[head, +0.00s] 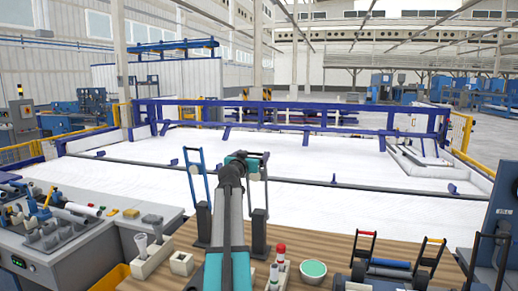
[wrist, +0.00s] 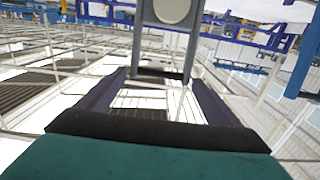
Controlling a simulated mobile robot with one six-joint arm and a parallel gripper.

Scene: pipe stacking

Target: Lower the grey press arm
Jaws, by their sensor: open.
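The grey press arm (head: 267,190) stands upright on a dark stand (head: 259,232) in the middle of the bench, partly hidden by my arm in the head view. In the wrist view, an upright grey frame (wrist: 193,45) with a pale disc, which looks like this press arm, rises just beyond my fingers. My gripper (head: 250,160) is at the upper part of the press arm. In the wrist view its two dark fingers (wrist: 160,82) are spread apart, with no object clearly held between them. I cannot tell whether they touch the frame.
A similar press with a raised blue arm (head: 190,163) stands just left. Red-capped tubes (head: 281,250), a green bowl (head: 313,269) and a rack with red and yellow handles (head: 390,268) are on the right. White holders (head: 150,258) are on the left. A white bed lies behind.

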